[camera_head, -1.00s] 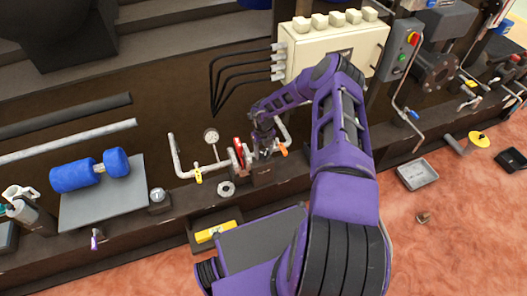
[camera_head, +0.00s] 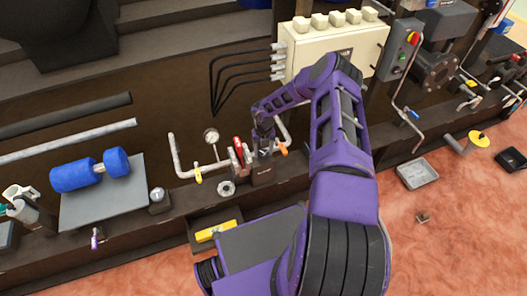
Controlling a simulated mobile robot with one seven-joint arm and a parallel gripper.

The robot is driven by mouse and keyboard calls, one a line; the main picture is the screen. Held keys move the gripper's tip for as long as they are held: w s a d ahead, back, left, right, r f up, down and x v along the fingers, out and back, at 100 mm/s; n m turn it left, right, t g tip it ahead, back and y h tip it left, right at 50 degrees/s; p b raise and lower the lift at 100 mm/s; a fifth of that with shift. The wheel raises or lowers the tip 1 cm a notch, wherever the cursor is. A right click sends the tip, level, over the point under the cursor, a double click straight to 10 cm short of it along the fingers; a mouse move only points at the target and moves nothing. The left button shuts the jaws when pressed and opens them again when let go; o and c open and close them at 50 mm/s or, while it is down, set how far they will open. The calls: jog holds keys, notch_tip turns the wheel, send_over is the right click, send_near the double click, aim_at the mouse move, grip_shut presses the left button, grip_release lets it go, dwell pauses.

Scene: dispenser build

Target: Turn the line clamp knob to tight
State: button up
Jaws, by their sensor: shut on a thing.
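My gripper (camera_head: 264,146) is at the end of my purple arm, low over the pipe assembly on the dark bench ledge. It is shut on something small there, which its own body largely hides. A red part (camera_head: 239,150), likely a knob or handle, shows just left of my gripper, standing upright on the grey pipework. I cannot tell for sure which part is the line clamp knob. A dark block (camera_head: 262,174) sits right below my gripper.
A grey pipe with a yellow valve handle (camera_head: 198,176) and a round gauge (camera_head: 211,136) stand to the left. An orange handle (camera_head: 283,149) is close on the right. A cream box (camera_head: 335,50) with black cables stands behind. A loose flange ring (camera_head: 226,188) lies in front.

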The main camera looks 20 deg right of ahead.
aim_at(263, 153)
jog(key=o, duration=1.4)
notch_tip(263, 153, up, 18)
jog(key=p, duration=0.2)
jog(key=shift+f+p, duration=0.25)
jog(key=shift+p, duration=0.1)
